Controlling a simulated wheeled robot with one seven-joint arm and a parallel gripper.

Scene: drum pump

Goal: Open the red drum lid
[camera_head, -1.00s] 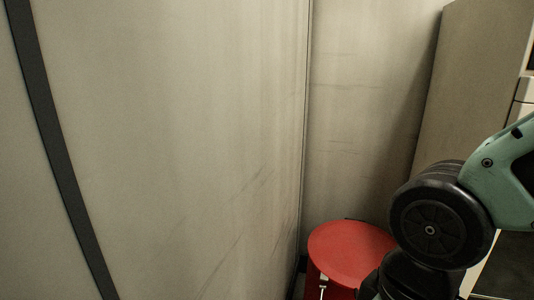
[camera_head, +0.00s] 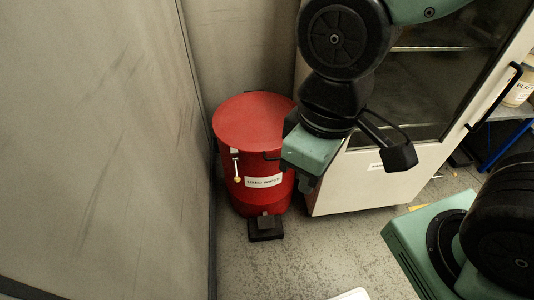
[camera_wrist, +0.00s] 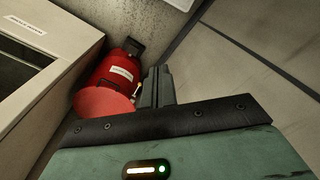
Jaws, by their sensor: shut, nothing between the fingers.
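The red drum (camera_head: 255,190) stands upright on the floor in the corner, with a white label on its front. Its round red lid (camera_head: 252,118) lies flat and closed on top. A small latch-like piece with a yellow end (camera_head: 237,172) hangs at the drum's front left. A black pedal (camera_head: 265,228) sits at its foot. My gripper (camera_head: 303,184) is in front and to the right of the drum, overlapping its right edge in the head view. In the wrist view the fingers (camera_wrist: 157,72) are together and empty, beside the drum (camera_wrist: 118,68) and its lid (camera_wrist: 103,103).
A wall (camera_head: 110,150) rises close to the drum's left and another behind it. A pale cabinet (camera_head: 385,170) with a dark glass door stands to the right. Shelving with a blue frame (camera_head: 503,140) is farther right.

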